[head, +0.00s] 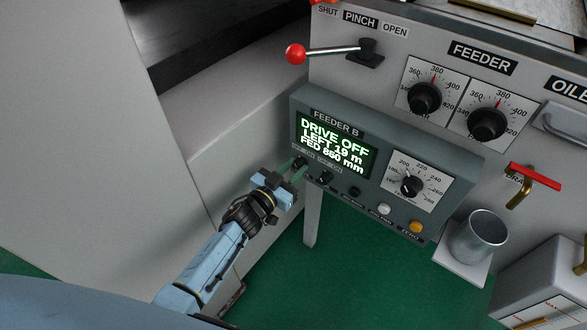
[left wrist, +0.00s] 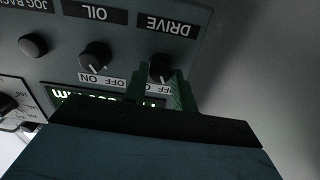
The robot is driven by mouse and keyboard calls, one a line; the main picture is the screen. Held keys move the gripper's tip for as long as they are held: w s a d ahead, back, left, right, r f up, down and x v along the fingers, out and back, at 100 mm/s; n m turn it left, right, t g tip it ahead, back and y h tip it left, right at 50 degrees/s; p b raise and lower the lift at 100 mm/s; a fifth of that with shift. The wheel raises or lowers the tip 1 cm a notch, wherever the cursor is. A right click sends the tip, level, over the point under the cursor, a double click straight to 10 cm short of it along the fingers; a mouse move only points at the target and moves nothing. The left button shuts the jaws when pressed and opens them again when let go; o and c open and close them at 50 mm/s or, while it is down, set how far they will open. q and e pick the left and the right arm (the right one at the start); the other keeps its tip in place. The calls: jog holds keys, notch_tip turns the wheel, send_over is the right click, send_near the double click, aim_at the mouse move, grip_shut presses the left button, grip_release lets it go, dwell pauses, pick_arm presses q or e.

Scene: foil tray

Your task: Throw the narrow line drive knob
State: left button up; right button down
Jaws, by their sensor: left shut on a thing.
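In the head view the knob (head: 301,162) is at the panel's lower left, partly hidden by my gripper. My left gripper (head: 291,168) reaches it from the lower left. In the left wrist view, which shows the panel upside down, the green fingers (left wrist: 160,84) stand on either side of the knob, shut on it. The green-lit display (head: 333,146) reads DRIVE OFF, LEFT 19 m and a FED value in mm. My right gripper is not in view.
The black OIL knob (left wrist: 95,56) sits close beside the drive knob. A dial (head: 411,186) and several buttons are further right. Above is a red-balled PINCH lever (head: 296,54). A metal cup (head: 479,237) stands at right. Open space lies below the panel.

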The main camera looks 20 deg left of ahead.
pick_arm(q)
jog(key=shift+m, duration=1)
jog(key=m, duration=0.2)
jog(key=shift+m, duration=0.3)
jog(key=m+b, duration=0.1)
jog(key=m, duration=0.2)
jog(key=shift+d, duration=0.1)
jog(key=m, duration=0.3)
jog(key=shift+f+b, duration=0.1)
jog(key=shift+b, duration=0.2)
jog(key=shift+m, duration=0.5)
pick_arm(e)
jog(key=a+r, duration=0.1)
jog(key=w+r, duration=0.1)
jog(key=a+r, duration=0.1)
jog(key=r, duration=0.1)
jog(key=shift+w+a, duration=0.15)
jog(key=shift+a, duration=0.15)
pick_arm(q)
jog(key=o, duration=1)
jog(key=shift+c, duration=0.2)
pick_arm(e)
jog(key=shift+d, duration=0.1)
